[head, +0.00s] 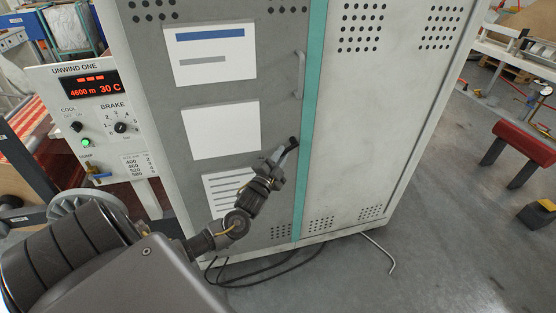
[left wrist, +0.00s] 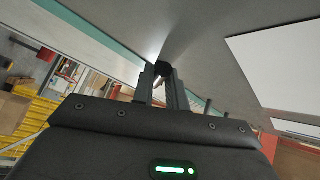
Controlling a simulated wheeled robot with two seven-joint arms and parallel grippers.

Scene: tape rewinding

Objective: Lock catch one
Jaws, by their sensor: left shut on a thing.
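A tall cabinet has a grey door (head: 275,110) and a vertical teal strip (head: 311,110) along the door's right edge. My left gripper (head: 289,147) reaches up from below to the door, close to this strip. It is shut on a small dark catch (head: 294,140) on the door's right side. In the left wrist view, the dark catch (left wrist: 162,68) sits between the tips of my left gripper (left wrist: 160,74). The fingers hide most of the catch, so I cannot tell whether it is locked. My right gripper is out of view.
A vertical door handle (head: 299,76) stands out above the catch. A control panel (head: 103,118) marked UNWIND ONE is left of the cabinet. Dark cables (head: 262,279) and a bent rod (head: 381,253) lie on the floor.

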